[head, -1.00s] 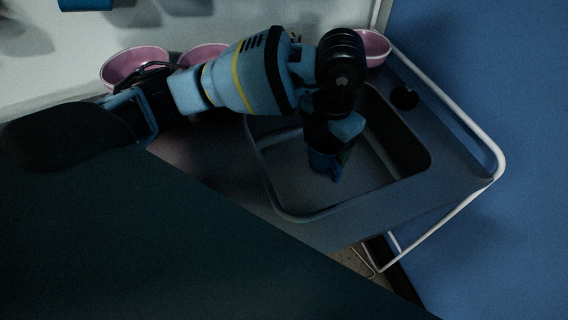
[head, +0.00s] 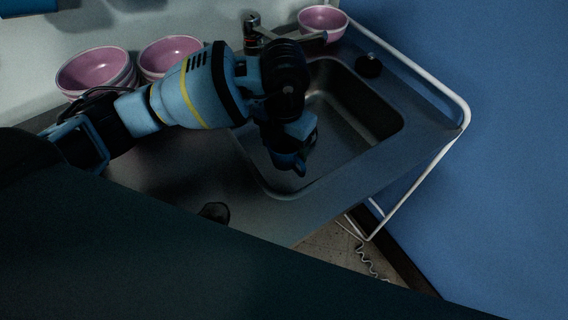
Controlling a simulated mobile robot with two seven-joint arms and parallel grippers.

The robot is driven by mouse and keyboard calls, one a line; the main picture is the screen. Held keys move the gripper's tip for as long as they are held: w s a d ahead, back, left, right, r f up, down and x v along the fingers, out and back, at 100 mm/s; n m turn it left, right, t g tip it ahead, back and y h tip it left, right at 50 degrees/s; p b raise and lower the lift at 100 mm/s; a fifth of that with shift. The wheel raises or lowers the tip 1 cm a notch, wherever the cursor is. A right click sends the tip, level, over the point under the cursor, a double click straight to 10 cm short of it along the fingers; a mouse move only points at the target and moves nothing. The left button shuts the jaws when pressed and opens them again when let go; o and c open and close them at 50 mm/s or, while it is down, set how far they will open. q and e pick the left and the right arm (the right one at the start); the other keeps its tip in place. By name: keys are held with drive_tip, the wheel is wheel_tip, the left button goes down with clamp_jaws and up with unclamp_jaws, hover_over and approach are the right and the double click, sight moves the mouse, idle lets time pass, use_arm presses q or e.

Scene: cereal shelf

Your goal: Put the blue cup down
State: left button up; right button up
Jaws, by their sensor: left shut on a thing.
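My left arm comes in from the left, and my left gripper (head: 296,150) points down over the sink basin (head: 352,122). It is shut on the blue cup (head: 288,160), which shows only as a small dark blue patch at the fingers. Most of the cup is hidden by the gripper and shadow. The cup is over the near left part of the basin; I cannot tell its height above the bottom. My right gripper is not in view.
Pink bowls stand along the back at the left (head: 95,70), beside them (head: 170,55), and at the back right (head: 322,22). A faucet (head: 252,32) rises behind the sink. A small dark object (head: 215,212) is at the counter's near side. A white rail (head: 462,110) borders the right.

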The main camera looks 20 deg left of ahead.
sight(284, 163)
use_arm(q)
drive_tip(key=shift+f, duration=3.35)
drive_tip(key=shift+f, duration=0.1)
drive_tip(key=o, duration=1.1)
wheel_tip(284, 163, up, 12)
drive_tip(key=shift+r, duration=0.1)
